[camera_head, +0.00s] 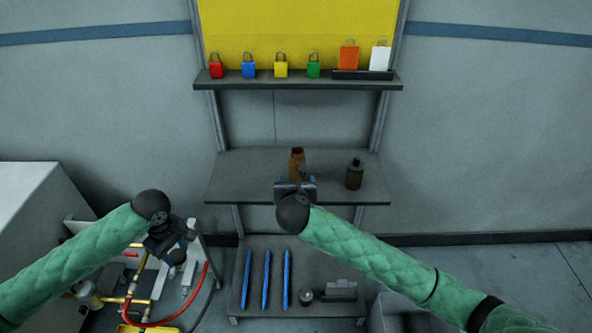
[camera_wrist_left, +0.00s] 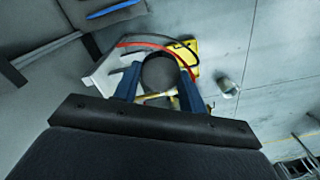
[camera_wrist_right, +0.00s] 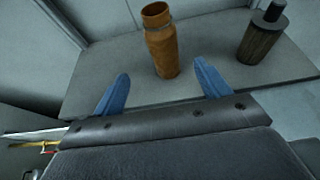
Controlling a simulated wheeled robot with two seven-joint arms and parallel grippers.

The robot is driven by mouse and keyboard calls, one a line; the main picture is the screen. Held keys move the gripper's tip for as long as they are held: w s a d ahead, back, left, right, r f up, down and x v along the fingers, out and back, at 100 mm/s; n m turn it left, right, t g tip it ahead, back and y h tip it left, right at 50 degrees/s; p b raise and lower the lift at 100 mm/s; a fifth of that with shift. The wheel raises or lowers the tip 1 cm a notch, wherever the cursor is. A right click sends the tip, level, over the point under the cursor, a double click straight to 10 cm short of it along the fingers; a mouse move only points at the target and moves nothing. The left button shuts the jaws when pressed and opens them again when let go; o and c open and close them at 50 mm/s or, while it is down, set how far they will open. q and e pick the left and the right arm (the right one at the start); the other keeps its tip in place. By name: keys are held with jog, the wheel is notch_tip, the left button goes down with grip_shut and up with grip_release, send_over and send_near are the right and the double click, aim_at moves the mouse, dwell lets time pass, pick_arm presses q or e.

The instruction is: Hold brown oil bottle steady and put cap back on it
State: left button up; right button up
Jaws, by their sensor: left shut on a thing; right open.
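The brown oil bottle (camera_head: 297,157) stands upright and uncapped on the middle shelf. In the right wrist view the bottle (camera_wrist_right: 162,45) shows its open mouth. My right gripper (camera_head: 296,179) is open in front of it. Its blue fingers point to either side of the bottle, which is a little beyond the fingertips and not gripped. My left gripper (camera_head: 182,247) is low at the left, away from the shelf, shut on a dark round cap (camera_wrist_left: 158,71). The cap sits between the blue fingers in the left wrist view.
A darker capped bottle (camera_head: 354,174) stands right of the brown one on the middle shelf (camera_head: 230,180). Padlocks and tags line the upper shelf (camera_head: 300,84). Blue pens and small items lie on the lower shelf (camera_head: 250,303). Hoses and yellow pipes (camera_head: 140,290) are below my left gripper.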

aim_at(296, 169)
jog(key=shift+w, duration=0.1)
pick_arm(q)
jog(key=shift+r+p, duration=0.7)
pick_arm(e)
jog(key=x, duration=0.6)
jog(key=shift+w+f, duration=0.2)
jog(key=shift+w, duration=0.05)
jog(key=shift+w+d, duration=0.1)
pick_arm(q)
jog(key=shift+r, duration=0.3)
jog(key=shift+r+p, duration=0.45)
jog(key=shift+p, duration=0.3)
pick_arm(e)
jog(key=x, duration=0.4)
jog(key=shift+w+d+r, duration=0.15)
jog(key=shift+d+r, duration=0.05)
jog(key=shift+r, duration=0.15)
jog(key=shift+w+f, duration=0.3)
jog(key=shift+w, duration=0.15)
